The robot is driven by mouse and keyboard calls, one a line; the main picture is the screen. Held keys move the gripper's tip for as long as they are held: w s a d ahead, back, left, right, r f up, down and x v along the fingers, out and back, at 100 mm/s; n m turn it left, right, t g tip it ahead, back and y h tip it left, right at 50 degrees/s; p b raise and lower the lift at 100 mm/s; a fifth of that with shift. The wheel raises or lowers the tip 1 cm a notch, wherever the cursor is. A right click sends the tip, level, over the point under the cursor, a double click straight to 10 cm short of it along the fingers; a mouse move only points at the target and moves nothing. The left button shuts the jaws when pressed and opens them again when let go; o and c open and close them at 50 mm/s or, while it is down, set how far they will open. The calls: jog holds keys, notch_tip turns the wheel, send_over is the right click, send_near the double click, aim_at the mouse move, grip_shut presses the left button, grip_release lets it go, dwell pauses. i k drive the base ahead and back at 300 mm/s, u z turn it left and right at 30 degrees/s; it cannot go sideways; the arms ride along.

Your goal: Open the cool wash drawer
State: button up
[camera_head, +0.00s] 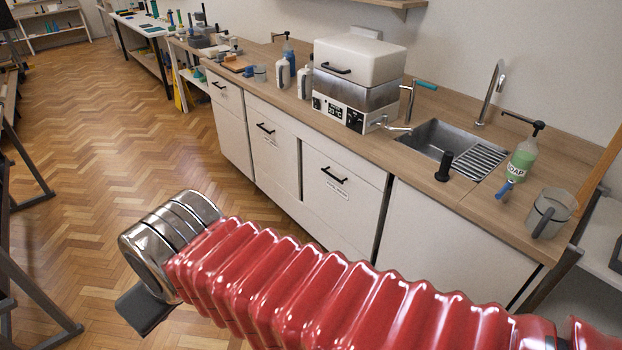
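White drawer fronts with black bar handles line the counter. One front (341,215) is right of centre, with a handle (334,175) and a small label (337,191) under it. Another front (271,165) to its left has a handle (265,128) and a label. A third front (225,96) is farther left. The labels are too small to read, so I cannot tell which is the cool wash drawer. All three look shut. My red ribbed arm crosses the foreground; my gripper (146,308) is a dark part below its chrome end, apart from the drawers, fingers mostly hidden.
The wooden counter carries a white-lidded machine (357,76), a sink (455,148), a soap bottle (521,158) and a clear jug (549,213). Parquet floor (110,130) is clear left of the cabinets. Dark metal legs (28,165) stand at the left edge.

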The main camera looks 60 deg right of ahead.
aim_at(352, 207)
jog(key=u, duration=0.9)
jog(key=k, duration=1.05)
jog(key=z, duration=1.4)
jog(key=i, duration=0.9)
jog(key=z, duration=0.1)
